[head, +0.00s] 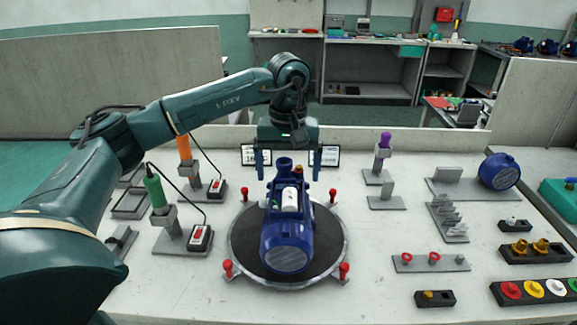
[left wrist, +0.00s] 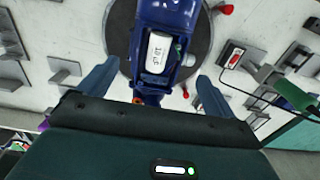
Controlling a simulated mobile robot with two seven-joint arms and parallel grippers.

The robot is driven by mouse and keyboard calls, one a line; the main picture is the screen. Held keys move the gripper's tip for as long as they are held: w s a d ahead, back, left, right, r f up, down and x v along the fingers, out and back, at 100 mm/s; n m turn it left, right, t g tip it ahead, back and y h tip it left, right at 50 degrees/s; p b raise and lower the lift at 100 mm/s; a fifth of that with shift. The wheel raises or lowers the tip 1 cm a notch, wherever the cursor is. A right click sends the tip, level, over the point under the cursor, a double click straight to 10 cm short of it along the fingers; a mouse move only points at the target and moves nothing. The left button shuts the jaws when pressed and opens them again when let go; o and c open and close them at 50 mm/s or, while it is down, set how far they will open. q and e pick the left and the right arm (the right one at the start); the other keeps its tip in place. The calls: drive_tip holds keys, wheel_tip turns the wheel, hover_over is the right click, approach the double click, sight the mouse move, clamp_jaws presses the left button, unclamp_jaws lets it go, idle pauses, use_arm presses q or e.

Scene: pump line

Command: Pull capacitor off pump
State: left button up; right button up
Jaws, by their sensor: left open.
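The blue pump (head: 285,230) stands on a dark round turntable (head: 240,255) in the middle of the bench. The white capacitor (head: 289,200) sits on top of the pump; in the left wrist view the capacitor (left wrist: 157,53) shows printed marks. My left gripper (head: 288,172) is open above the far end of the pump, one finger on each side of it. In the left wrist view its fingers (left wrist: 150,82) are spread wide with the pump and capacitor between and beyond them. The fingers look empty. My right gripper is out of view.
Green (head: 155,188) and orange (head: 184,148) handled tools stand in holders at the left. A purple-handled tool (head: 384,145), a blue motor cover (head: 499,171) and several small-part racks are at the right. Red clamps (head: 344,268) ring the turntable.

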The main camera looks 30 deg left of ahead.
sight(288, 195)
use_arm(q)
wheel_tip(288, 195, down, 2)
drive_tip(key=shift+f+b, duration=0.1)
drive_tip(key=shift+b, duration=0.55)
drive_tip(key=shift+f+b, duration=0.6)
drive_tip(key=shift+f, duration=0.3)
drive_tip(key=shift+r, duration=0.15)
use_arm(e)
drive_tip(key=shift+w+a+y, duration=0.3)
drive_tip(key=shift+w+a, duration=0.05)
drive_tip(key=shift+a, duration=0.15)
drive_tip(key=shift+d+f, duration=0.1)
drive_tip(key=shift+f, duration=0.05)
use_arm(q)
drive_tip(key=shift+f, duration=0.25)
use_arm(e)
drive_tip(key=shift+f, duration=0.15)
use_arm(q)
drive_tip(key=shift+f+b, duration=0.55)
drive_tip(key=shift+f, duration=0.15)
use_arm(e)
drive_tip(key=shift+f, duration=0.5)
